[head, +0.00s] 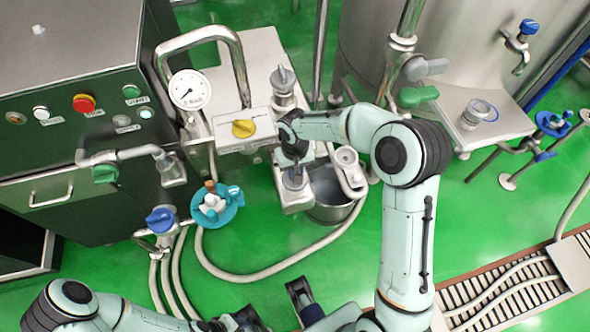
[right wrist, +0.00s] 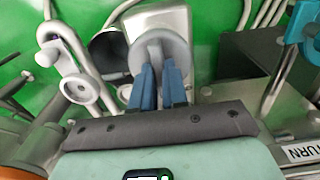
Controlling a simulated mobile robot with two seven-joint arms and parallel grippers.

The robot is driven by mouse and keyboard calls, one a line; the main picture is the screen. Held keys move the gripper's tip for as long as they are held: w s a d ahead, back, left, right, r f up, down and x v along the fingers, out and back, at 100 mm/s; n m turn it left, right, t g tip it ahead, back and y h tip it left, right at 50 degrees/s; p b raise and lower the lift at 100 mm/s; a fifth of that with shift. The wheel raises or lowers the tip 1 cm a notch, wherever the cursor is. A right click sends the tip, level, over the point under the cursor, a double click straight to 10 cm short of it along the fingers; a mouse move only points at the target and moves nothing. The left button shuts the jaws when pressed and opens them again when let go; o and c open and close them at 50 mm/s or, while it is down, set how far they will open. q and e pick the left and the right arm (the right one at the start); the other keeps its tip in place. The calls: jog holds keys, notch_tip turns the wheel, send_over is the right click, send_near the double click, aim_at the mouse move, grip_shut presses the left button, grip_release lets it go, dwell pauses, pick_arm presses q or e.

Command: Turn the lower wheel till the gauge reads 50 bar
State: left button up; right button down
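The round white gauge (head: 190,90) stands on a pipe beside the dark green cabinet. Its thin needle points to the lower left; the scale is too small to read. My right gripper (head: 294,172) reaches down over the front of the metal stand and hides most of the lower wheel there. In the right wrist view the lower wheel (right wrist: 176,50) is a grey disc with a raised grip, and the blue fingers of my right gripper (right wrist: 158,84) are closed around that grip. My left gripper (head: 245,319) is at the bottom edge, partly cut off, its fingers unclear.
Another grey wheel (head: 283,78) sits further back on the stand. A metal bucket (head: 333,207) stands close to the right.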

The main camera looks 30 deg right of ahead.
jog(key=shift+m, duration=0.4)
jog(key=m+b, duration=0.1)
jog(key=m, duration=0.1)
jog(key=shift+m, duration=0.4)
jog(key=m, duration=0.5)
jog(key=shift+m, duration=0.3)
jog(key=c, duration=1.1)
grip_release()
jog(key=shift+c, duration=0.2)
notch_tip(320, 180, up, 14)
jog(key=p, duration=0.2)
jog(key=shift+f, duration=0.25)
